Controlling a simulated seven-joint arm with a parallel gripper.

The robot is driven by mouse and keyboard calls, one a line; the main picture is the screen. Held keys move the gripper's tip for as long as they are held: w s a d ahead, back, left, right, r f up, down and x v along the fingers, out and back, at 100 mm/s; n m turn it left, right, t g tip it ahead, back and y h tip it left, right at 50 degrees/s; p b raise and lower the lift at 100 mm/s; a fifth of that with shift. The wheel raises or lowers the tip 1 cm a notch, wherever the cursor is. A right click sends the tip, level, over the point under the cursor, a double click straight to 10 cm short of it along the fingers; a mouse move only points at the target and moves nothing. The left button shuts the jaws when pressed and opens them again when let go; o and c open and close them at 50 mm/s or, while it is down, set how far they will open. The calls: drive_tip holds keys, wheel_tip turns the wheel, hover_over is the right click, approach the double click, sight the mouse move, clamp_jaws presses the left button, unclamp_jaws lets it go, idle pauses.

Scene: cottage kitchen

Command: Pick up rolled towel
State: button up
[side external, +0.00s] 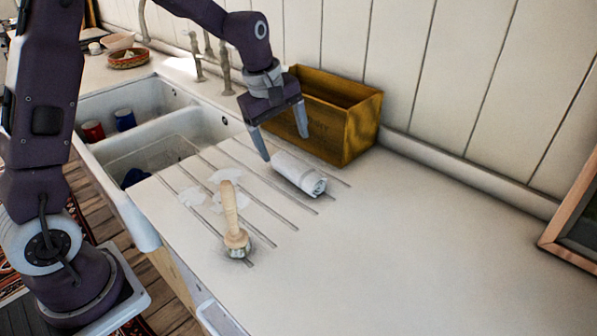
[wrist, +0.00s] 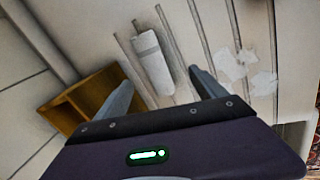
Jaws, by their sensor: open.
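The rolled towel (side external: 299,174) is a small white roll lying on the grooved part of the white counter, in front of a wooden box. In the wrist view the towel (wrist: 153,63) lies ahead of and between the two fingertips, apart from them. My gripper (side external: 285,145) is open and empty, with its fingers pointing down over the counter just behind the towel and close to the box. In the wrist view my gripper (wrist: 163,78) shows both fingers spread wide.
The yellow-brown wooden box (side external: 358,128) stands against the wall beside my gripper. A sink (side external: 150,150) holding red and blue cups is at left.

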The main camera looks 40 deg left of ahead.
sight(296, 163)
drive_tip(key=shift+n, duration=0.8)
drive_tip(key=x, duration=0.3)
drive_tip(key=w+x, duration=0.1)
drive_tip(key=x, duration=0.7)
drive_tip(key=shift+w+a+r, duration=0.2)
drive_tip(key=shift+w+a, duration=0.1)
drive_tip(key=shift+w, duration=0.15)
drive_tip(key=c, duration=1.5)
